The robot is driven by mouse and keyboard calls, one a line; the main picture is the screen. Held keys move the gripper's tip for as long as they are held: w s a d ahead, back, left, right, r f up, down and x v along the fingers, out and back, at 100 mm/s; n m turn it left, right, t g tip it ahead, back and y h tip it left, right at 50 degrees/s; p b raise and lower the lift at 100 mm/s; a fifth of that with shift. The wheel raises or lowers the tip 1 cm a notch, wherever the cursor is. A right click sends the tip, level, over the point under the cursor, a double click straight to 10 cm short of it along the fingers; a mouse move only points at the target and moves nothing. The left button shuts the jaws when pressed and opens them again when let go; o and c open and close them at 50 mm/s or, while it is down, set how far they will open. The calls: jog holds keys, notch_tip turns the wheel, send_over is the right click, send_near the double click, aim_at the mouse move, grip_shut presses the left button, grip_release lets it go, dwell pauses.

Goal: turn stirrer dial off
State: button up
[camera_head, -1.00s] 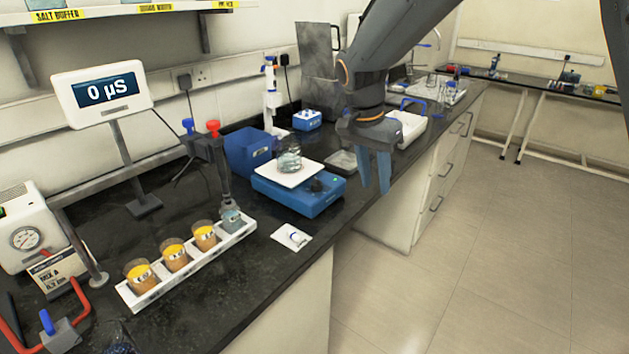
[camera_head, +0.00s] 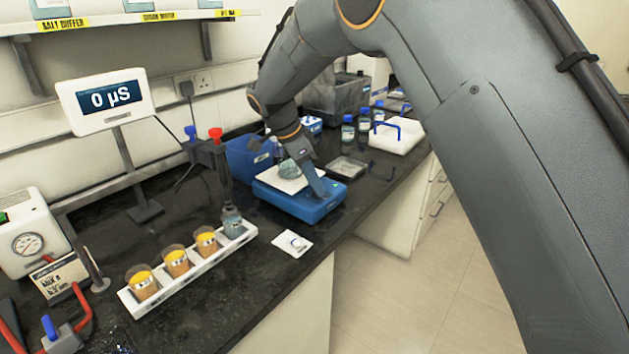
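The blue stirrer (camera_head: 299,205) stands on the black bench with a white top plate (camera_head: 292,184). A glass beaker (camera_head: 288,169) of clear liquid sits on the plate, partly behind my gripper. My gripper (camera_head: 320,188) points down at the right part of the stirrer's front, where the dial is. The fingers cover the dial, so its setting and any contact with it are hidden. A small green light (camera_head: 335,184) shows on the stirrer. I cannot make out a gap between the fingers.
A white rack (camera_head: 190,268) with amber cups stands front left. A white card (camera_head: 292,243) lies before the stirrer. A blue box (camera_head: 248,156) stands behind it, and a dark tray (camera_head: 347,167) and bottles (camera_head: 348,132) stand to its right and behind.

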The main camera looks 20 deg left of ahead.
jog(key=shift+w+d+f, duration=0.15)
jog(key=shift+f, duration=0.3)
jog(key=shift+c, duration=0.3)
jog(key=c, duration=0.7)
